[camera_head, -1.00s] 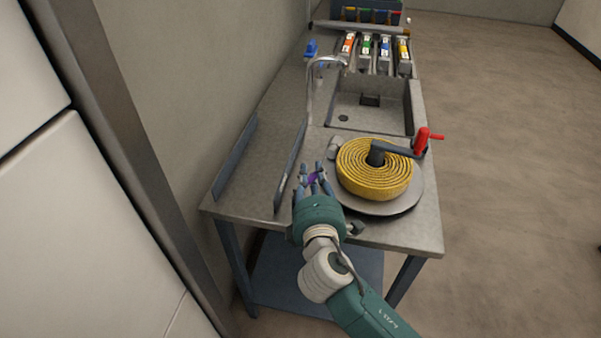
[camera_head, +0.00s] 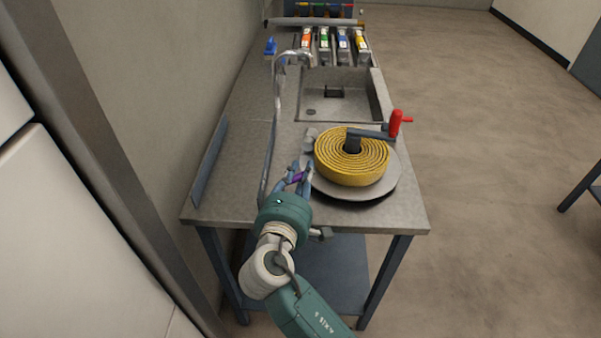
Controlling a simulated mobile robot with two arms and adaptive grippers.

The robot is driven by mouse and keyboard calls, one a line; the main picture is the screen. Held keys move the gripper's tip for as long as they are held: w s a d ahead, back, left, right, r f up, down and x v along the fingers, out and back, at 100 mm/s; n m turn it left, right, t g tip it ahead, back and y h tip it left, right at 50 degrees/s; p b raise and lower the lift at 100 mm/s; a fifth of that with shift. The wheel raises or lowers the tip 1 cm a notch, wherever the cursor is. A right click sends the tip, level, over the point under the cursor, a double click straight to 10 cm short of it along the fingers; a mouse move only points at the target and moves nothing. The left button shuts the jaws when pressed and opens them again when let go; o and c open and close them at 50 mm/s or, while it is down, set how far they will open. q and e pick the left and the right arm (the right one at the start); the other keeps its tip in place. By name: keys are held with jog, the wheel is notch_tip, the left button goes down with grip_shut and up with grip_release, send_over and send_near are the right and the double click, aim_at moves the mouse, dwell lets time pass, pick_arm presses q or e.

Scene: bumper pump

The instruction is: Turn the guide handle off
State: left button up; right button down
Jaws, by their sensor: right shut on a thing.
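My right gripper (camera_head: 297,176) reaches over the front of the metal bench, just left of the yellow coiled hose. It is shut on a small purple piece (camera_head: 298,178), which looks like the guide handle. The fingers hide most of it, so its angle is hard to tell. The yellow coil (camera_head: 346,178) lies on a round grey plate (camera_head: 388,186). A dark crank with a red grip (camera_head: 396,122) stands at its centre. My left gripper is not in view.
The bench top (camera_head: 235,150) carries a sink (camera_head: 345,100) behind the coil. A curved metal pipe (camera_head: 276,100) stands left of it. Several coloured-label blocks (camera_head: 325,40) and a blue item (camera_head: 270,46) are farther back. A wall is at left; open floor at right.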

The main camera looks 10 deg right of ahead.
jog(key=c, duration=1.5)
grip_release()
jog(key=shift+c, duration=0.2)
jog(key=shift+s+a, duration=0.1)
jog(key=f+v, duration=0.1)
jog(key=v, duration=0.6)
jog(key=shift+r, duration=0.45)
jog(key=shift+s, duration=0.1)
jog(key=shift+c, duration=0.2)
